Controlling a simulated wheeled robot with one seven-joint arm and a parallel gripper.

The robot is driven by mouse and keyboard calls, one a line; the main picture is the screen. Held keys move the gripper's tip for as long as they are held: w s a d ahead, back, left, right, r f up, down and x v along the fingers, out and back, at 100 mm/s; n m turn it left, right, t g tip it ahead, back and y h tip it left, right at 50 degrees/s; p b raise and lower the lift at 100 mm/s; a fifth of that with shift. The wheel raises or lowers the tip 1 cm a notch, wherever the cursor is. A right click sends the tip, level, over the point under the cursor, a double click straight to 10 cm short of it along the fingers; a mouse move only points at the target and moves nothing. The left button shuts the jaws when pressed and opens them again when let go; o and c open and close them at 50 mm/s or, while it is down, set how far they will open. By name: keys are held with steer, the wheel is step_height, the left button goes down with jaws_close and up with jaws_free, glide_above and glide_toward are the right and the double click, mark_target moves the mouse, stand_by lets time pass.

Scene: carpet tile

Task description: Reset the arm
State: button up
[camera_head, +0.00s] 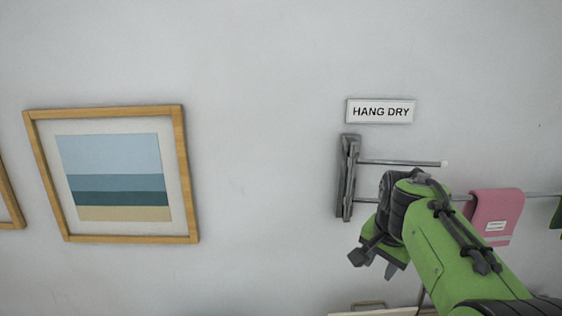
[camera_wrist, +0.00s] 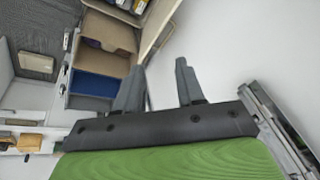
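My green arm reaches in from the lower right in the head view. My gripper (camera_head: 374,263) is at its end, in front of the white wall and just below the metal wall rack (camera_head: 347,180). In the wrist view my gripper (camera_wrist: 158,80) has its two dark fingers apart, with nothing between them. Part of the rack's metal bracket (camera_wrist: 275,120) shows close to the gripper's right side in that view. I cannot tell whether the gripper touches the rack.
A pink towel (camera_head: 495,215) hangs on the rack's rail at right. A "HANG DRY" sign (camera_head: 380,111) is above the rack. A framed seascape (camera_head: 115,175) hangs at left. The wrist view shows an open unit with a blue compartment (camera_wrist: 98,84) and grey carpet (camera_wrist: 35,66).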

steer(key=s+a+f+n, duration=0.1)
steer(key=s+n, duration=0.2)
steer(key=s, duration=0.5)
steer(key=s+a+f+n+t, duration=0.1)
steer(key=s+a+f+n, duration=0.1)
steer(key=s, duration=0.7)
steer(key=s+a+f+n, duration=0.1)
steer(key=s+n, duration=0.3)
steer(key=s, duration=0.5)
steer(key=shift+a+f+t+y, duration=0.35)
steer(key=shift+a+t+y, duration=0.05)
steer(key=shift+a, duration=0.35)
